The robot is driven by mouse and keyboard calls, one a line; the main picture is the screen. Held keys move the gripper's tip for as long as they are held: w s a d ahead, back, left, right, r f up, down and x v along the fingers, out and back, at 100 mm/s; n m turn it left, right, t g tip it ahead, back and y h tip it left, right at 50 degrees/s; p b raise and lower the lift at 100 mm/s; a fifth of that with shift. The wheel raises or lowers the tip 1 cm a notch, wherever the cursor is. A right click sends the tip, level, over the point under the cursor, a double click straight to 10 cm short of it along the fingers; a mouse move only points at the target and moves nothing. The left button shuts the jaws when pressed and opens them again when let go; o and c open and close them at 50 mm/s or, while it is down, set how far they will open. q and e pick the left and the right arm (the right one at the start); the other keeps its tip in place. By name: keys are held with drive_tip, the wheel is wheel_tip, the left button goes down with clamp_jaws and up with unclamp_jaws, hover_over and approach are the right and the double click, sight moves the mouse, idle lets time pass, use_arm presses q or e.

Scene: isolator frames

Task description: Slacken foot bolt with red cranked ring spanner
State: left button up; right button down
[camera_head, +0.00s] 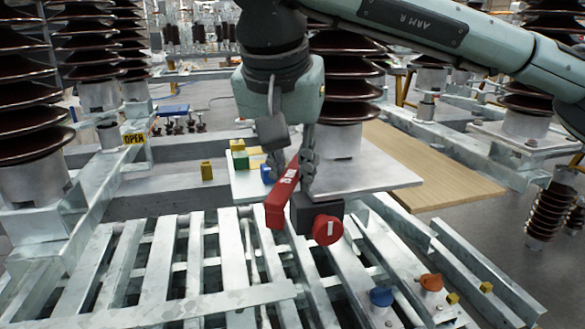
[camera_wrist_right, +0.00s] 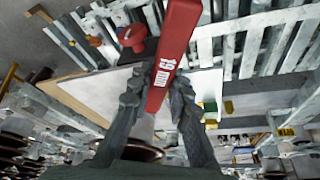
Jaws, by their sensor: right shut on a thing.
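The red cranked ring spanner (camera_head: 279,203), marked "19 mm" in the wrist view (camera_wrist_right: 174,48), is in my right gripper (camera_head: 292,170). My right gripper is shut on it, with a finger on each side of the red shank in the wrist view (camera_wrist_right: 157,90). In the head view the spanner slants down toward the slatted frame. Its ring ends do not show clearly. I cannot pick out which bolt is the foot bolt. A metal foot plate (camera_head: 385,180) lies under the brown insulator column behind my gripper. My left gripper is not in view.
A dark box with a red knob (camera_head: 327,230) is close beside the spanner. Blue (camera_head: 381,297) and orange (camera_head: 431,282) knobs are on the slatted metal frame (camera_head: 150,312). Small coloured blocks (camera_head: 206,170) stand behind. Brown insulator columns (camera_head: 345,75) rise around. A wooden board (camera_head: 440,180) lies right.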

drive_tip(key=shift+f+b, duration=0.5)
drive_tip(key=shift+f, duration=0.25)
drive_tip(key=d+n+y+b, duration=0.1)
drive_tip(key=d+n+y, duration=0.1)
drive_tip(key=d+n, duration=0.2)
drive_tip(key=shift+d+n, duration=0.4)
drive_tip(key=shift+d, duration=0.05)
drive_tip(key=shift+w+d+n+g+y+p, duration=0.1)
drive_tip(key=shift+w+d+n+g+y, duration=0.3)
drive_tip(key=shift+d+n, duration=0.65)
drive_tip(key=shift+w+d+n+g+y+p, duration=0.15)
drive_tip(key=shift+w+d+n+y, duration=0.25)
drive_tip(key=shift+w+d+n, duration=0.7)
drive_tip(key=shift+w+d+n+g+y+p, duration=0.15)
drive_tip(key=shift+d+n+y, duration=0.35)
drive_tip(key=shift+n, duration=0.95)
drive_tip(key=shift+d, duration=0.1)
